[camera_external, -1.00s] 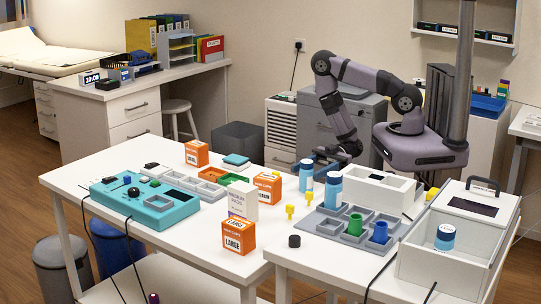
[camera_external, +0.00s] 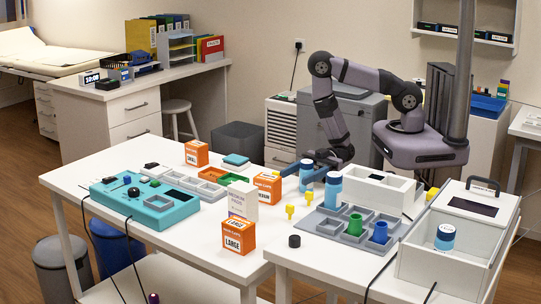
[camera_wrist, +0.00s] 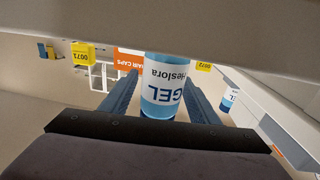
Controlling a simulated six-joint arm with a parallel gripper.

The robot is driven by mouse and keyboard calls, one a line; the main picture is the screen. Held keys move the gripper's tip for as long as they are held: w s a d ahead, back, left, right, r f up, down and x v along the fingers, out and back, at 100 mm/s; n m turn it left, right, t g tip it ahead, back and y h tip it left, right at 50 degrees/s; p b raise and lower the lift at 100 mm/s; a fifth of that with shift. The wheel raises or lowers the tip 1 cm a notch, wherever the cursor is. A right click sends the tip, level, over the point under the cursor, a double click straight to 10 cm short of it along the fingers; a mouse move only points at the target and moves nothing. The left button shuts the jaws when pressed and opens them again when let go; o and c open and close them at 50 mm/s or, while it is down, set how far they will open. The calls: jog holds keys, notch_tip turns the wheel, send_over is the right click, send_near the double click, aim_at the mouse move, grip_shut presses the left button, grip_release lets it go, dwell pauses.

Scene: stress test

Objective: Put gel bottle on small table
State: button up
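A white and blue gel bottle (camera_external: 306,174) stands at the back right of the large white table (camera_external: 150,225). In the wrist view the gel bottle (camera_wrist: 163,88) appears upside down, its "GEL" label between my two fingers. My gripper (camera_external: 304,170) is low around the bottle, its blue fingers spread on either side. In the wrist view my fingers (camera_wrist: 161,95) show gaps beside the bottle; I see no clear grip. A similar bottle (camera_external: 333,189) stands close by to the right. A smaller white table (camera_external: 325,262) adjoins at the front right; which table is the small one is not marked.
A grey compartment tray (camera_external: 330,226) with green and blue cups, a white open box (camera_external: 378,190) and a white bin (camera_external: 447,262) holding another bottle crowd the right. Orange boxes (camera_external: 238,236) and yellow tags stand nearby.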

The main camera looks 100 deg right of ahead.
jog(key=c, duration=1.2)
jog(key=shift+r, duration=0.1)
jog(key=shift+r+p, duration=1.75)
jog(key=shift+r, duration=3.2)
